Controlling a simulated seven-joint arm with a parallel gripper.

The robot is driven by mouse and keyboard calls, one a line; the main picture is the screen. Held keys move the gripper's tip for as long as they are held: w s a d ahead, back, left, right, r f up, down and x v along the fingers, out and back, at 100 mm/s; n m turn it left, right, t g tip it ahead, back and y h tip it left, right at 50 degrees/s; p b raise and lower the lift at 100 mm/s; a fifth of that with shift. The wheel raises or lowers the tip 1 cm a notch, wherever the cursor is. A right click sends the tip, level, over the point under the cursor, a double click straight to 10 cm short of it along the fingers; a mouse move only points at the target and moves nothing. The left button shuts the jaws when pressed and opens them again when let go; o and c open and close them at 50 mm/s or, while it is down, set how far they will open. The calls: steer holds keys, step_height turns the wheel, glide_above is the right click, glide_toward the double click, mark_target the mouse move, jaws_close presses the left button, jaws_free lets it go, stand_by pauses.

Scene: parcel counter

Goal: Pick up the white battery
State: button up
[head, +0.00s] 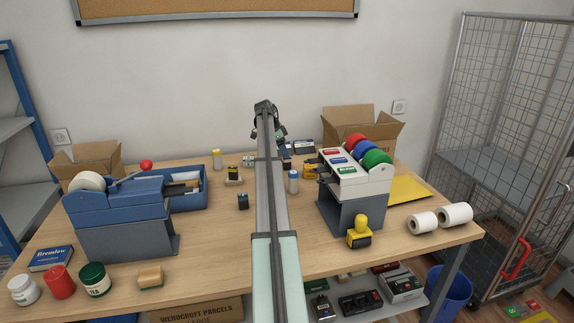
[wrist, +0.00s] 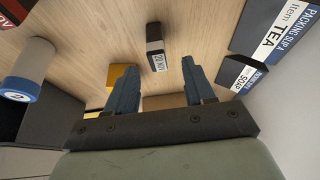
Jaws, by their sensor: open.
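In the wrist view a small upright-looking block (wrist: 156,46) with a white printed face and dark ends lies on the wood, between and just beyond my fingertips. It looks like the white battery, though its print is too small to read surely. My gripper (wrist: 158,66) is open, its two blue-grey fingers spread with nothing held between them. The fingers do not appear to touch the block. In the head view my arm reaches to the back middle of the counter and covers much of what is there; I cannot make out the block in that view.
In the wrist view, labelled boxes (wrist: 268,32) stand at right, a white and blue cylinder (wrist: 22,78) at left, and a yellow item (wrist: 122,76) near the left finger.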

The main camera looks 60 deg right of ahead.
mark_target(289, 169)
steer(key=shift+x, duration=3.35)
steer(key=shift+a, duration=0.15)
jaws_close()
